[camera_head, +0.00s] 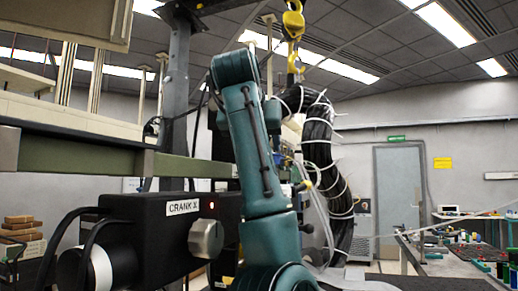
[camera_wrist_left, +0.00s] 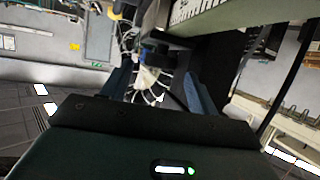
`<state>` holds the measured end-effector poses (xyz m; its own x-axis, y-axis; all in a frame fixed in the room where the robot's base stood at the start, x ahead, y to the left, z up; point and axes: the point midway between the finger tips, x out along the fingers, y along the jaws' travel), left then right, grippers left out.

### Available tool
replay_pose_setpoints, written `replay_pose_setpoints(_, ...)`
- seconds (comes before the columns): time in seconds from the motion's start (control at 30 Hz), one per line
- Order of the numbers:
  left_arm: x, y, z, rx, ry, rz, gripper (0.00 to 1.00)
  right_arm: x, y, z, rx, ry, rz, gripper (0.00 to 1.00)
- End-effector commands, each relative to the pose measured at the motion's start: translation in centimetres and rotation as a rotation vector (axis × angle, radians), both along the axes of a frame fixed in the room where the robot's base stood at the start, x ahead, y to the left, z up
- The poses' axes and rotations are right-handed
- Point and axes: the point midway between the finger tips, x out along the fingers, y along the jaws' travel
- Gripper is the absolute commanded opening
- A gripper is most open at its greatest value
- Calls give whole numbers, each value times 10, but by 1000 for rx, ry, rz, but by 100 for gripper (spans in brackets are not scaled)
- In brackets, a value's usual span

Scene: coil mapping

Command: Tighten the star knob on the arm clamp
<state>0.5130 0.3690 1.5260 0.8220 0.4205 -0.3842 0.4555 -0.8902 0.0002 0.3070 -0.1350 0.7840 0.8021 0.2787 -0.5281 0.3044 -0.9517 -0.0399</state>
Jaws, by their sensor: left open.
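In the head view a silver-grey knob (camera_head: 206,240) sits on the front of a black box (camera_head: 165,235) labelled CRANK-X. I cannot tell whether it is the star knob, and I make out no arm clamp for certain. A teal arm (camera_head: 255,165) stands in front of the view, and its gripper end is not seen there. In the left wrist view my left gripper (camera_wrist_left: 158,72) is open, with one dark blue finger at each side. A pale, cluttered shape with white strands shows beyond the fingers. Nothing is clearly held. My right gripper is not in view.
A green-grey beam (camera_head: 85,155) crosses the left side above the box. A thick black cable bundle (camera_head: 318,135) with white ties hangs behind the arm, under a yellow hoist hook (camera_head: 293,22). A cluttered workbench (camera_head: 470,258) stands at the right. A grey door (camera_head: 398,190) is at the back.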

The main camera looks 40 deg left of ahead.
Motion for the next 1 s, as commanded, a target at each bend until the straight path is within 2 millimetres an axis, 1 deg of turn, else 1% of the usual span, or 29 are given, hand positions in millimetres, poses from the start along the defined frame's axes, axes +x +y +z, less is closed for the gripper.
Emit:
replay_pose_setpoints(0.03,-10,-5,3,2,-6,-1,60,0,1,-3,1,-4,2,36)
replay_pose_setpoints(0.3,-60,-32,26,1,-6,-3,60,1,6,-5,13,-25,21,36)
replay_pose_setpoints(0.4,-74,-39,32,1,-5,-5,60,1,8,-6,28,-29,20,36)
replay_pose_setpoints(0.5,-83,-44,37,0,-3,-4,60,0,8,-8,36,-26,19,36)
replay_pose_setpoints(0.7,-91,-47,42,0,-1,-1,60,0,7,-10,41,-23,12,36)
replay_pose_setpoints(1.0,-90,-47,42,1,2,4,60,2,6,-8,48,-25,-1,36)
